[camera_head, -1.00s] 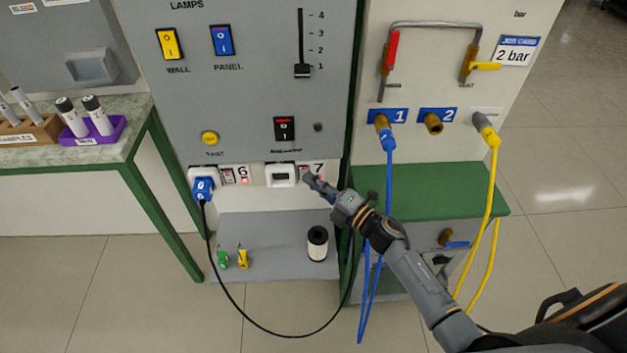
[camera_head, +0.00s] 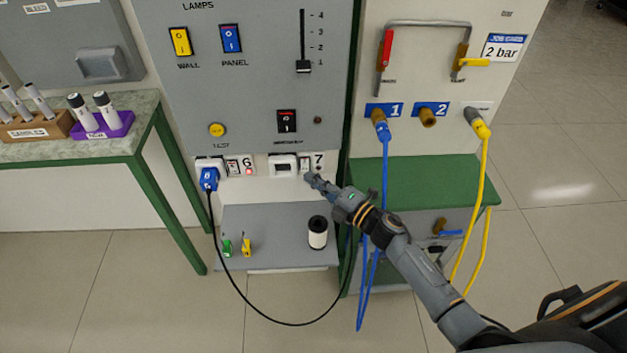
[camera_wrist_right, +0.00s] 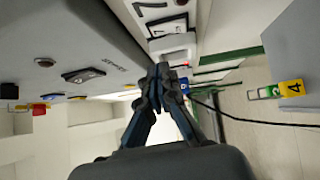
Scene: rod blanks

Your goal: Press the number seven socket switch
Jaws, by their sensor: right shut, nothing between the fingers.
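The number seven socket (camera_head: 284,166) is white and empty, low on the grey panel. Its small pale rocker switch (camera_head: 306,165) sits between the socket and the "7" label (camera_head: 319,160). A small dark indicator (camera_head: 319,168) is under the label. My right gripper (camera_head: 310,178) is shut and empty, its tips just below the switch; contact cannot be told. In the right wrist view the shut fingertips (camera_wrist_right: 160,74) are near the white socket (camera_wrist_right: 172,44), with the dark-framed rocker (camera_wrist_right: 168,25) beyond them. My left gripper is not in view.
The number six socket beside it holds a blue plug (camera_head: 208,180) with a black cable; its indicator (camera_head: 249,171) glows red. Blue and yellow hoses hang at right near my arm.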

